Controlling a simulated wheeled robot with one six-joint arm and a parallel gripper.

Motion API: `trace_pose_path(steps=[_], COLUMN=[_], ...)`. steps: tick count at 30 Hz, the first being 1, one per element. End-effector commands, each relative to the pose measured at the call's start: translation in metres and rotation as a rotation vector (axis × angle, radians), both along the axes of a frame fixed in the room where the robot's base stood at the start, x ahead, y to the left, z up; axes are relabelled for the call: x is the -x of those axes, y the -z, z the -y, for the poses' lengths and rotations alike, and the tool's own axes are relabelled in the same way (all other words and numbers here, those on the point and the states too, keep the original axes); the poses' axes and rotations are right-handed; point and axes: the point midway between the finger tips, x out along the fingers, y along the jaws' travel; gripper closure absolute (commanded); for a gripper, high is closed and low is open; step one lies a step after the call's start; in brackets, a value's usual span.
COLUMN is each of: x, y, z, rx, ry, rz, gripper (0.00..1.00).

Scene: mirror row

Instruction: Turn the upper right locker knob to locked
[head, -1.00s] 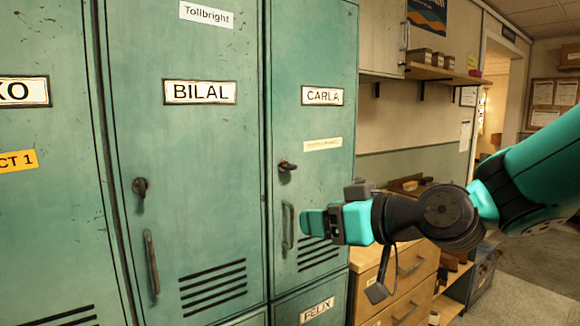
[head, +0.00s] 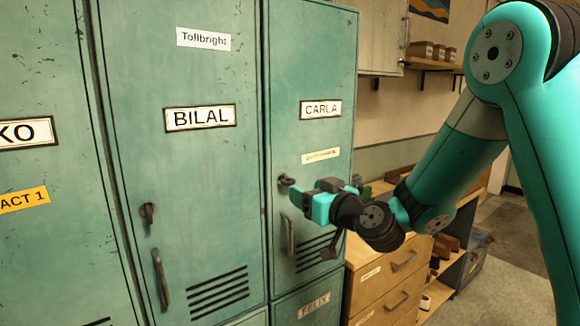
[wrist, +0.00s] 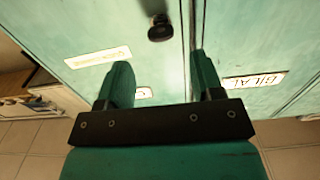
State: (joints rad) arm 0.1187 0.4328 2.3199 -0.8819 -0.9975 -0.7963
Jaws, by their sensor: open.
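The upper right locker door (head: 310,68) is green and carries a CARLA label (head: 320,109). Its dark knob (head: 286,181) sits near the door's left edge, above a handle (head: 288,235). My gripper (head: 310,199) is just right of the knob in the head view, teal-fingered, open and empty. In the wrist view the knob (wrist: 160,28) shows beyond the fingertips and roughly between them, apart from both fingers of my gripper (wrist: 162,76). The exact angle of the knob is hard to tell.
The BILAL locker (head: 195,70) stands to the left with its own knob (head: 148,211) and handle (head: 161,280). A FELIX locker (head: 305,310) is below. A wooden drawer unit (head: 385,285) stands right of the lockers, under my arm. A shelf with boxes (head: 425,65) hangs behind.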

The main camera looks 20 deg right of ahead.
Motion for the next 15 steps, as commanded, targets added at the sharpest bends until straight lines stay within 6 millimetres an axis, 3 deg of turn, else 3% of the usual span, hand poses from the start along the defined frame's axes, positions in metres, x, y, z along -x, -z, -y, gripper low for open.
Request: trace_pose_path(steps=[1,6,15], x=[-0.011,-0.041,-0.066], y=[-0.008,-0.006,-0.001], z=[-0.005,-0.015,-0.022], rx=[0.0,0.0,-0.001], ry=[-0.004,-0.002,-0.001], rz=[-0.002,-0.001,0.0], gripper=[0.39,0.39,0.39])
